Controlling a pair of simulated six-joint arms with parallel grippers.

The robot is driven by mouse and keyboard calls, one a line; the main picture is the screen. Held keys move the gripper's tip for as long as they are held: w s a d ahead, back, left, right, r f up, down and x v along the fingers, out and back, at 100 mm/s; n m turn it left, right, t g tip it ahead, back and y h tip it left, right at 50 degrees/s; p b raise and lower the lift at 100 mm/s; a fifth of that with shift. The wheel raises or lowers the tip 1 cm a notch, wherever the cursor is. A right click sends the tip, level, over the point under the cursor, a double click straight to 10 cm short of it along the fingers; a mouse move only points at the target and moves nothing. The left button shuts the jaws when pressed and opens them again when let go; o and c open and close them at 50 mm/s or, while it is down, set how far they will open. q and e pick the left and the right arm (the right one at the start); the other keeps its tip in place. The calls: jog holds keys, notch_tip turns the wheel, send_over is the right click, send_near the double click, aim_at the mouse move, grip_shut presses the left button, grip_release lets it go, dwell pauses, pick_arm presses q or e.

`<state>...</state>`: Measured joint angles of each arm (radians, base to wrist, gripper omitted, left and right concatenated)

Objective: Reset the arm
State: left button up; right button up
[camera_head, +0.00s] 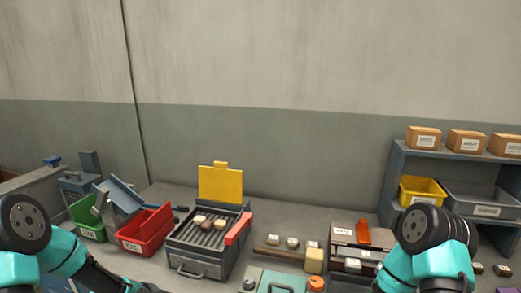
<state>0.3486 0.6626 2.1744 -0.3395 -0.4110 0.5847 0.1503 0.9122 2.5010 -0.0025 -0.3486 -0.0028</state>
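My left arm comes in at the lower left, with a black joint and teal links; its dark lower part runs out at the bottom edge. My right arm is at the lower right, also black and teal, folded close to the camera. Neither gripper's fingertips show, so I cannot see whether either holds anything. A grey preheat box (195,262) stands on the table between the arms, with an upright yellow panel (220,183) at its back and a red bar (238,229) at its right side. Several small brown and pale pieces (201,219) lie on its slats.
Green (91,233) and red (133,246) bins stand left of the box. A hammer-like tool with a pale head (314,261) and a case with an orange handle (363,232) are right. A shelf holds cartons (423,137), a yellow bin (419,185) and a grey bin (486,210).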

pick_arm(q)
jog(key=s+d+f+m+g+h, duration=0.1)
jog(key=s+d+f+m+g, duration=0.2)
jog(key=s+d, duration=0.6)
jog(key=s+d+f+m+g, duration=0.3)
jog(key=s+d+f, duration=0.5)
jog(key=s, duration=0.4)
jog(key=shift+s+d+g+h, duration=0.4)
jog(key=shift+d+g, duration=0.1)
jog(key=shift+g, duration=0.2)
jog(key=shift+f, duration=0.1)
